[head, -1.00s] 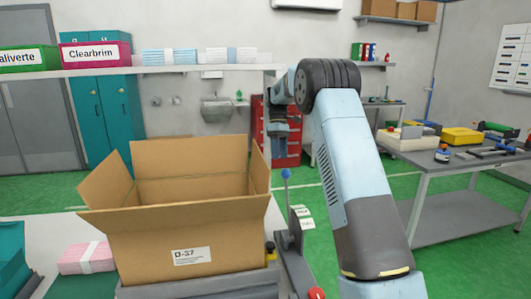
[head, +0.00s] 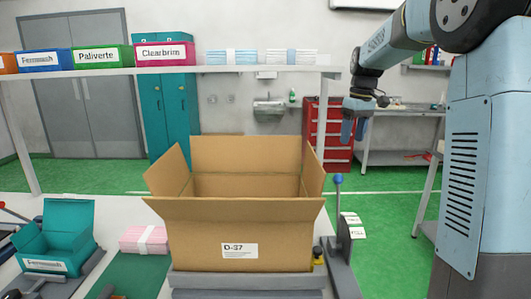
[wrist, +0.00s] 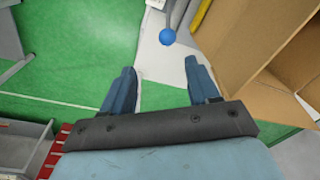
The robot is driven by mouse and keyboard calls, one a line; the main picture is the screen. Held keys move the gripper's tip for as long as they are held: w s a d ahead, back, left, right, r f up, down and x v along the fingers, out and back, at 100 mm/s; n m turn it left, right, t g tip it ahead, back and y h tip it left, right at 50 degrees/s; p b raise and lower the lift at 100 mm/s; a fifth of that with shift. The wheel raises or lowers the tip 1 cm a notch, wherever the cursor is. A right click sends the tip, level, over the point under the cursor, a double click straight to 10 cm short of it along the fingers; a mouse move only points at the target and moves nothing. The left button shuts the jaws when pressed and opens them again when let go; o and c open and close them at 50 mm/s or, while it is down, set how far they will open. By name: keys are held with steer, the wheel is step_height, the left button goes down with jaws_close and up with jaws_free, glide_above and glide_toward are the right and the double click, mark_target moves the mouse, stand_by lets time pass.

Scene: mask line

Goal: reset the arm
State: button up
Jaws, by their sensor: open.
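My gripper (head: 354,130) hangs at the right of the open cardboard box in the head view, with its fingers pointing down. In the wrist view my gripper (wrist: 160,88) has its two blue fingers apart, with nothing between them. The cardboard box (head: 238,235), labelled D-37, stands open with its flaps up and out. Its side and flaps show at the right of the wrist view (wrist: 240,45). My arm rises at the right of the head view and bends over toward the box.
A lever with a blue knob (head: 338,179) stands right of the box. A shelf (head: 180,70) with coloured boxes and mask packs runs behind it. A teal box (head: 55,240) and a pink mask pack (head: 145,240) are at left. A red drawer cabinet (head: 328,135) stands behind the gripper.

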steer(key=s+a+r+m+t, duration=0.1)
steer(key=s+m, duration=0.1)
steer(key=s, duration=0.7)
steer(key=s+a+r+m+t, duration=0.1)
steer(key=s+r+t, duration=0.1)
steer(key=s, duration=0.8)
steer(key=s+f+m+t+h, duration=0.1)
steer(key=s+f, duration=0.5)
steer(key=s, duration=0.9)
steer(key=shift+a+f+m+t, duration=0.2)
steer(key=shift+a+m+t, duration=0.4)
steer(key=shift+m, duration=0.5)
steer(key=shift+o, duration=0.2)
steer(key=shift+d, duration=0.15)
